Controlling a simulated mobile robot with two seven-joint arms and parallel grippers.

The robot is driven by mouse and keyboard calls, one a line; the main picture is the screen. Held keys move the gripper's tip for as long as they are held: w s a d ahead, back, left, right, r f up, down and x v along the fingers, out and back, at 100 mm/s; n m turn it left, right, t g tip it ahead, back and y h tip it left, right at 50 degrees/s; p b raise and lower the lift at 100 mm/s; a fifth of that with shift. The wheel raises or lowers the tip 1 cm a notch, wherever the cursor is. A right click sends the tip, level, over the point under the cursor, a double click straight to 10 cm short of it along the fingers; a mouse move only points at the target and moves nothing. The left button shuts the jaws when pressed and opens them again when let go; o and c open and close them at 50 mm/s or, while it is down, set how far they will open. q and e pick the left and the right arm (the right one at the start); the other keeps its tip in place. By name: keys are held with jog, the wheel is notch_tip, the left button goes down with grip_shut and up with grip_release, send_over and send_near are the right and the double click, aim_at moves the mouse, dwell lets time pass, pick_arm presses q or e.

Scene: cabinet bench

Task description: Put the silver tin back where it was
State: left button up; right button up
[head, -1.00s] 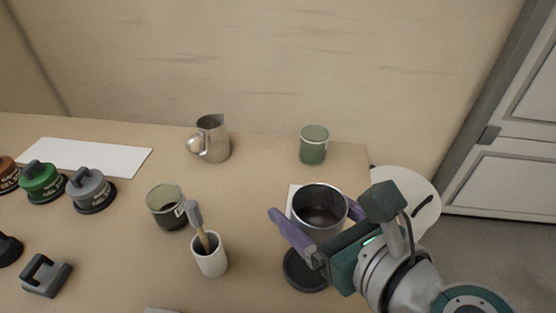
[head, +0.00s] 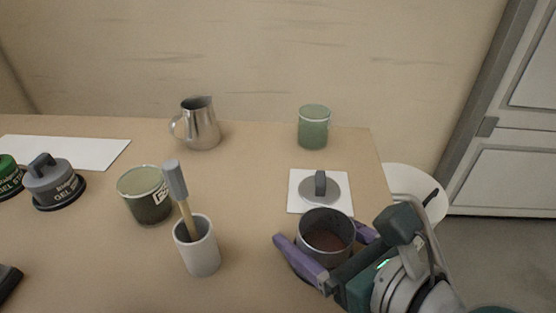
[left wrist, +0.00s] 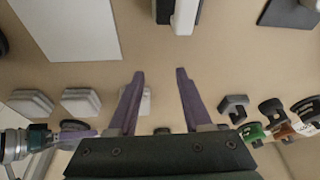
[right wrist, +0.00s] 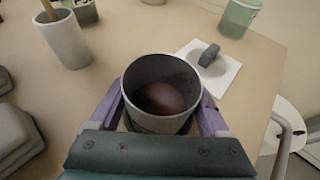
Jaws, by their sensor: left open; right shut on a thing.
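The silver tin (head: 326,236) is open-topped with brown contents inside. My right gripper (head: 325,240) is shut on it, a purple finger on each side. It shows upright in the right wrist view (right wrist: 160,95). It is in front of a white square (head: 297,205). A round silver lid (head: 333,193) with a dark grey handle lies on that square. The black disc seen earlier is mostly hidden around the tin's base; I cannot tell whether the tin touches it. My left gripper (left wrist: 160,75) is open and empty in the left wrist view.
A cup with a grey-headed brush (head: 200,250) and a green glass jar (head: 145,197) stand left of the tin. A metal pitcher (head: 200,125) and a green canister (head: 313,127) stand behind. Lidded pots (head: 52,183) are far left. The table's right edge is close.

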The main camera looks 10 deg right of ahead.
aim_at(345, 255)
pick_arm(q)
jog(key=shift+d, duration=0.1)
pick_arm(e)
jog(key=shift+d, duration=0.1)
jog(key=o, duration=1.5)
jog(key=shift+f, duration=0.1)
jog(key=shift+c, duration=0.2)
pick_arm(q)
jog(key=shift+r, duration=0.2)
pick_arm(e)
jog(key=shift+s+r, duration=0.15)
jog(key=shift+r, duration=0.1)
pick_arm(q)
jog(key=shift+r+p, duration=0.65)
jog(key=shift+p, duration=0.15)
pick_arm(e)
jog(key=v, duration=1)
jog(key=shift+s+d, duration=0.15)
jog(key=shift+s, duration=0.25)
jog(key=shift+s+d+r, duration=0.15)
jog(key=shift+s+r, duration=0.15)
